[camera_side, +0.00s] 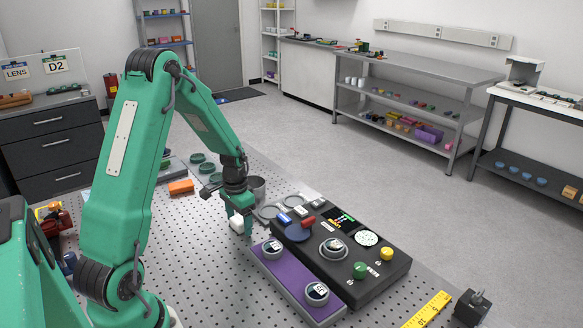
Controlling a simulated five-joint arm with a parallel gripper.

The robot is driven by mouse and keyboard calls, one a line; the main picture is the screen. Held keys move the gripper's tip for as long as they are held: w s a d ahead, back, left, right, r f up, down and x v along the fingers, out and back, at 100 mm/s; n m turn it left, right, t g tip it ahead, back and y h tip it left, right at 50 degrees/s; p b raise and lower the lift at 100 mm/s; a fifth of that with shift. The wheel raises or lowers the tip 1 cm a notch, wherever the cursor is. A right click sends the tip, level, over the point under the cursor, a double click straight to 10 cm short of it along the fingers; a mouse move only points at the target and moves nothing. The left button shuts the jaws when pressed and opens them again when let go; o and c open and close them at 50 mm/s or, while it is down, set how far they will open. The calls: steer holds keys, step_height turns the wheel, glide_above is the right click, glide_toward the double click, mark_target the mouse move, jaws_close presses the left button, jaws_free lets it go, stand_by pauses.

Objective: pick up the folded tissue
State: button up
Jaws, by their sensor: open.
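My green gripper (241,213) points down over the perforated table, just left of the purple tray. A small white piece (237,224), which looks like the folded tissue, shows at the fingertips. It is partly covered by the gripper, and I cannot tell whether the fingers touch it or stand around it. The jaws are open.
A purple tray (277,273) with round dial-like parts and a black instrument box (352,277) with knobs stand close on the right. An orange block (181,187) lies left. A yellow tape (428,310) lies front right.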

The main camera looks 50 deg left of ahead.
mark_target(240, 219)
stand_by(0.5)
steer(key=c, duration=1)
steer(key=shift+r, duration=0.1)
steer(key=shift+c, duration=0.2)
steer(key=shift+r, duration=0.5)
steer(key=r, duration=0.3)
steer(key=shift+d+r, duration=0.1)
steer(key=shift+d, duration=0.15)
steer(key=d+r, duration=0.6)
steer(key=d, duration=0.5)
steer(key=shift+w+r, duration=0.2)
steer(key=shift+r, duration=0.05)
steer(key=shift+d, duration=0.1)
